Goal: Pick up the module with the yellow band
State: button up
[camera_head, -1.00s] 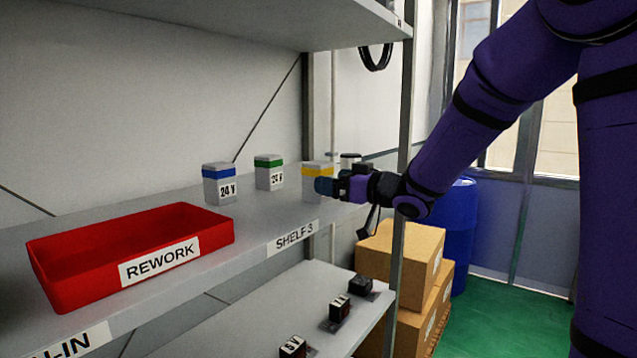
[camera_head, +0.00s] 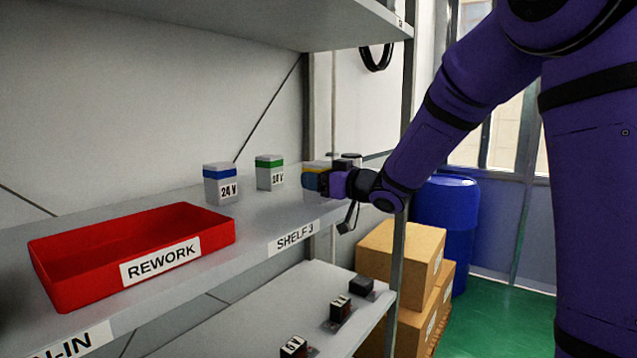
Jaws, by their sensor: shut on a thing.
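The module with the yellow band (camera_head: 313,167) is at the right end of the shelf marked SHELF 3 (camera_head: 262,208). Its yellow band shows near the top, and my gripper hides most of its front. My gripper (camera_head: 318,181) reaches in from the right and is shut on this module. I cannot tell whether the module's base touches the shelf.
A blue-banded module (camera_head: 220,184) and a green-banded module (camera_head: 269,173) stand to the left. A dark-topped module (camera_head: 351,158) is close behind my gripper. A red REWORK bin (camera_head: 190,226) is at the front left. A shelf post (camera_head: 403,130) stands close by my arm.

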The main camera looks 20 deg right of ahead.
jog(key=shift+r, duration=0.1)
jog(key=shift+s+d, duration=0.1)
jog(key=shift+d, duration=0.1)
jog(key=v, duration=1.7)
jog(key=shift+s+d, duration=0.15)
jog(key=shift+s, duration=0.15)
